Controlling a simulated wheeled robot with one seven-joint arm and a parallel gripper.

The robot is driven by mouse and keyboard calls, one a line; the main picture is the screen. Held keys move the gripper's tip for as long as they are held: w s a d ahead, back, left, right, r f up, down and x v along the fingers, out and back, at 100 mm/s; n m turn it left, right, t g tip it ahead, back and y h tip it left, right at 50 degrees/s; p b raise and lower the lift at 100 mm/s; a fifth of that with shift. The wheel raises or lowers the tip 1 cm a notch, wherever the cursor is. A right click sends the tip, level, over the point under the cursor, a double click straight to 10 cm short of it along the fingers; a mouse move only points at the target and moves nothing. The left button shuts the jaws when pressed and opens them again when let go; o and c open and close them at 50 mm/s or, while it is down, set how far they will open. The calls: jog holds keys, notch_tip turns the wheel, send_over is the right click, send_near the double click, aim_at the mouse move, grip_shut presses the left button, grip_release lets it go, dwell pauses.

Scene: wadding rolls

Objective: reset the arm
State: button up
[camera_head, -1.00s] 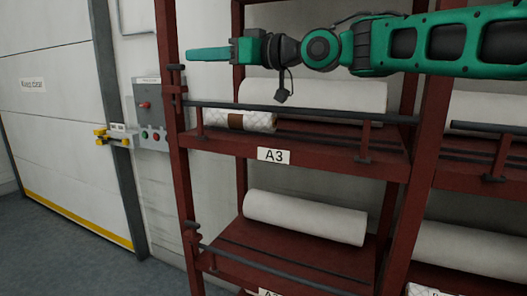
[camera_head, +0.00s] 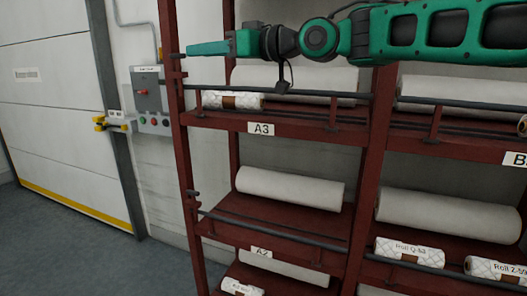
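My gripper (camera_head: 210,48) is at the upper left end of my green arm (camera_head: 400,36), in front of the top of the red rack. It points left, level, above the shelf labelled A3 (camera_head: 261,128). I see its green finger from the side, so I cannot tell whether it is open or shut. No roll shows in it. A short dark part hangs below the wrist. A small patterned roll with a brown band (camera_head: 233,100) lies on shelf A3 below the gripper, in front of a large white roll (camera_head: 320,80).
The red rack (camera_head: 372,170) fills the right side, with more white rolls on lower shelves, such as the long roll (camera_head: 290,188). A control box (camera_head: 148,100) is on the wall left of the rack. A white door (camera_head: 60,130) and clear floor (camera_head: 60,240) are at left.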

jog(key=w+d+f+m+t+h, duration=0.2)
jog(key=d+f+m+h, duration=0.4)
jog(key=d+f, duration=0.95)
jog(key=s+d+f+m+g+h, duration=0.1)
jog(key=s+d+f+m+h, duration=0.15)
jog(key=d+f, duration=0.45)
jog(key=s+d+f+m+g+h, duration=0.1)
jog(key=s+d+f+h, duration=0.25)
jog(key=d+f, duration=0.35)
jog(key=s+d+f+m+g+h, duration=0.3)
jog(key=s+d+f+m+h, duration=0.1)
jog(key=s+d+f, duration=1)
jog(key=s+d+m+g, duration=0.2)
jog(key=s+d, duration=0.2)
jog(key=s, duration=0.4)
jog(key=s+d+m+g, duration=0.2)
jog(key=s+d, duration=0.3)
jog(key=s, duration=0.3)
jog(key=shift+s+d+m+g+y, duration=0.2)
jog(key=shift+m+g+y, duration=0.15)
jog(key=shift+m, duration=0.4)
jog(key=shift+w, duration=0.1)
